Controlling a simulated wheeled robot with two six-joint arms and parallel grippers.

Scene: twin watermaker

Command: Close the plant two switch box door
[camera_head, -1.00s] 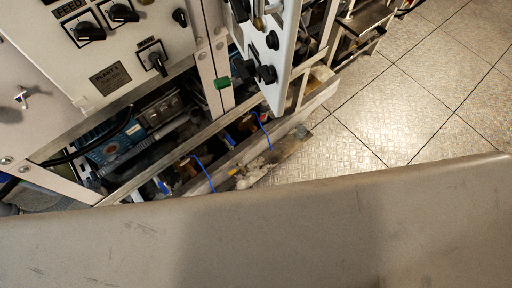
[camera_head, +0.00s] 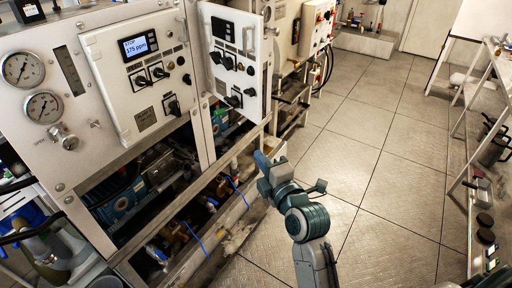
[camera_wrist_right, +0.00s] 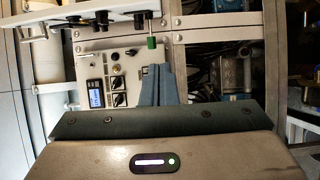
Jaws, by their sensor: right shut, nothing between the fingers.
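The plant two switch box door (camera_head: 232,52) is the white panel with a small display and black knobs, right of the closed-looking box (camera_head: 140,75) that reads 175 ppm. It stands swung out at an angle from the frame. My right gripper (camera_head: 262,162) is below the door's lower edge, apart from it, over the lower rail. Its fingers (camera_wrist_right: 155,85) are shut and empty in the right wrist view. That view shows a panel with a display (camera_wrist_right: 110,85) behind them and a green part (camera_wrist_right: 152,43) just beyond the tips. My left gripper is out of view.
Pressure gauges (camera_head: 42,107) sit on the left panel. Pumps and hoses fill the open frame below. Another switch panel (camera_head: 317,25) stands farther back. The tiled floor (camera_head: 370,150) to the right is clear, with a shelf rack (camera_head: 480,110) at the far right.

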